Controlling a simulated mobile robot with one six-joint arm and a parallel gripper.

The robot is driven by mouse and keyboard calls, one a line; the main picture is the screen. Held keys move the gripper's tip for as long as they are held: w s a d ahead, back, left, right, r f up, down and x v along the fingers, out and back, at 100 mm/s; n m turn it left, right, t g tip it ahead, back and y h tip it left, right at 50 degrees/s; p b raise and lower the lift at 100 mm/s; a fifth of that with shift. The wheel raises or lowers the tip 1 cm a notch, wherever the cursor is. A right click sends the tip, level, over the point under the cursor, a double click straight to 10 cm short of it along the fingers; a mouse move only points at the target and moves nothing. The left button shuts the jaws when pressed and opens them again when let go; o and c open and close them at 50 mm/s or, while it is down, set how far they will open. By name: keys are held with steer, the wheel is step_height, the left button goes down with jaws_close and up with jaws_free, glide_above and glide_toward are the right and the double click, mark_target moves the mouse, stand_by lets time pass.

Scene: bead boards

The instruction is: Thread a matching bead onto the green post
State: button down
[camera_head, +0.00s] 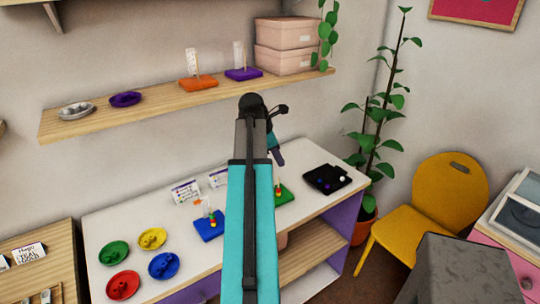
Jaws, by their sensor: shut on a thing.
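The green board (286,196) is on the white table, its left part hidden behind my arm. Its post (279,187) stands upright and appears to carry a few small coloured beads, with red and green showing. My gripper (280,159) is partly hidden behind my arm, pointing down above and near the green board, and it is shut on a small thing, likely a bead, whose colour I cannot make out. The blue board (210,229) to the left has a post with several coloured beads. Green (114,254), yellow (152,239), red (123,285) and blue (163,266) dishes hold small beads.
A black tray (341,171) with a few small pieces stands at the table's right. White cards (185,192) stand at the back. A wall shelf (90,122) above holds orange (197,84) and purple (243,74) boards, dishes and boxes. A yellow chair (425,215) is to the right.

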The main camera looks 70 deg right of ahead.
steer(key=shift+w+a, duration=0.1)
steer(key=shift+w+a+f+b, duration=0.1)
steer(key=shift+w+f+b, duration=0.05)
steer(key=shift+f+b, duration=1.05)
steer(key=shift+w+f+b, duration=0.1)
steer(key=shift+f+b, duration=0.95)
steer(key=shift+f, duration=0.25)
steer(key=shift+p, duration=0.5)
steer(key=shift+f, duration=1.7)
stand_by(1.2)
steer(key=c, duration=1.6)
jaws_free()
